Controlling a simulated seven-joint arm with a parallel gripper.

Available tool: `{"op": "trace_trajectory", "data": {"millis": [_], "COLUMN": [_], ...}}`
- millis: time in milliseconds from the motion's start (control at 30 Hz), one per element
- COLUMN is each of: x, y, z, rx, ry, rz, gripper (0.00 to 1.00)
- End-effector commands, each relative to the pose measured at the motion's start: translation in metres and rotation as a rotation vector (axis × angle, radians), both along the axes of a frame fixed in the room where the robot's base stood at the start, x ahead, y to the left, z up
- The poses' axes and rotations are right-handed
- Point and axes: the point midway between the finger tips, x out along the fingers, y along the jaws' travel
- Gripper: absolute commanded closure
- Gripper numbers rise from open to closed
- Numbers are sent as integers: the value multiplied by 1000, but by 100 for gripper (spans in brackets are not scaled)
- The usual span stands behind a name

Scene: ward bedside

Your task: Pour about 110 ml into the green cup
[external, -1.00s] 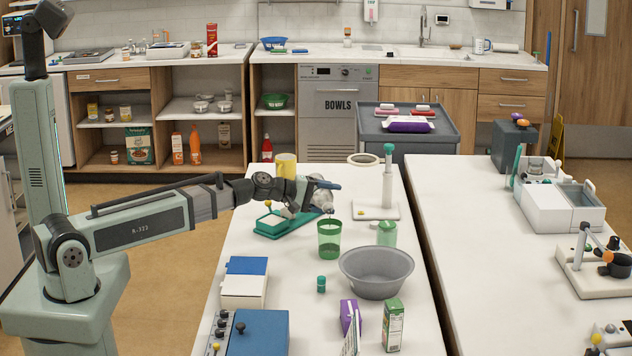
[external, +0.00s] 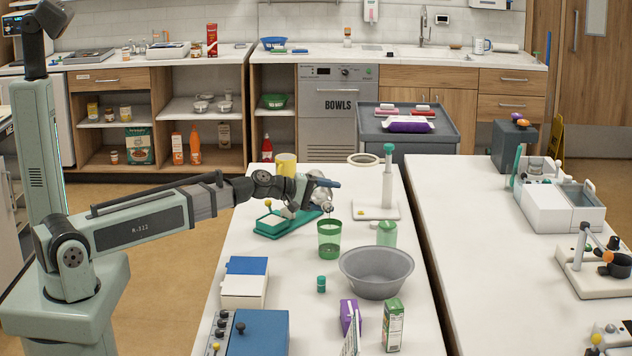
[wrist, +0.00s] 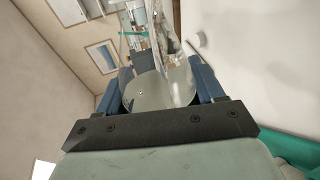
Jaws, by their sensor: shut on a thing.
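The green cup (external: 329,240) is a see-through green tumbler standing upright on the white table. My gripper (external: 316,190) is shut on a clear jug (external: 322,200) just above and slightly left of the cup. The jug is tilted, with its lower end close over the cup's rim. In the wrist view the clear jug (wrist: 160,88) sits between the two blue fingers of my gripper (wrist: 155,95). I cannot make out a stream, or the liquid levels in the jug and cup.
A small teal-capped vial (external: 321,284) stands nearer. A white stand (external: 376,210) with a teal-topped post is behind. A green-based device (external: 272,226) lies left.

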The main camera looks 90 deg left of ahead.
Motion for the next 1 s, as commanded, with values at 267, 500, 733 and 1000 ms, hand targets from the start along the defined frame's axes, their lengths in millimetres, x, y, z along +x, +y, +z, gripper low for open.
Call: {"op": "trace_trajectory", "data": {"millis": [267,500,733,1000], "x": [0,0,0,0], "y": [0,0,0,0], "z": [1,2,3,4], "rx": [11,22,31,44], "ry": [2,4,6,9], "rz": [0,0,0,0], "gripper": [73,73,73,73]}}
